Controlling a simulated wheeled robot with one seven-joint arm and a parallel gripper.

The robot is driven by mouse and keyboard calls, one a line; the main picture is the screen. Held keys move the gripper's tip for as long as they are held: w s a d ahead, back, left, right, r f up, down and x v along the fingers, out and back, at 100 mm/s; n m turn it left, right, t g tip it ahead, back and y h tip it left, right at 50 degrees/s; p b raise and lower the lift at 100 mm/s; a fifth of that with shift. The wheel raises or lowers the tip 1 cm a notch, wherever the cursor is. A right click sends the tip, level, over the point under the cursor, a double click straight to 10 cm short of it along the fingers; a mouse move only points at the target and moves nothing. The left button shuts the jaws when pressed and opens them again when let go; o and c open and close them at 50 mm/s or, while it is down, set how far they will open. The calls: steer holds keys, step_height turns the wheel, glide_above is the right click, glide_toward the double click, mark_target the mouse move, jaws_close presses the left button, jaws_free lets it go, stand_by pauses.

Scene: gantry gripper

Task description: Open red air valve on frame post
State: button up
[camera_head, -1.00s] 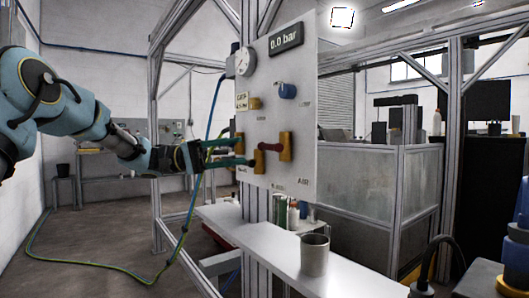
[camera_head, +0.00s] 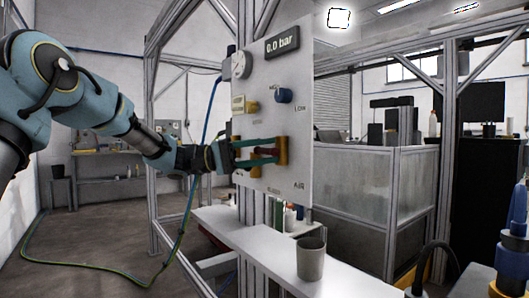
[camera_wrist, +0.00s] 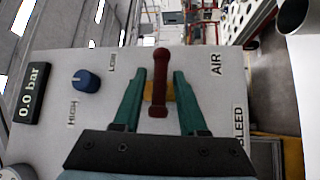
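The red air valve handle (camera_wrist: 159,82) stands out from its brass body on the light grey panel (camera_head: 297,130), beside the "AIR" label. In the head view the red handle (camera_head: 265,151) shows between the teal fingers. My gripper (camera_head: 279,149) reaches the panel from the left. In the wrist view my gripper (camera_wrist: 158,88) is open, with one finger on each side of the red handle and a visible gap on both sides. The brass valve body (camera_wrist: 158,101) is partly hidden behind the handle. The display (camera_head: 282,42) reads 0.0 bar.
A blue knob (camera_head: 284,95) and a round gauge (camera_head: 241,64) sit higher on the panel. A second brass fitting (camera_head: 255,171) is just below my fingers. A grey cup (camera_head: 311,260) stands on the white shelf (camera_head: 262,243) below. A blue hose runs behind the panel's left side.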

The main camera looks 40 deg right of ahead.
jaws_close()
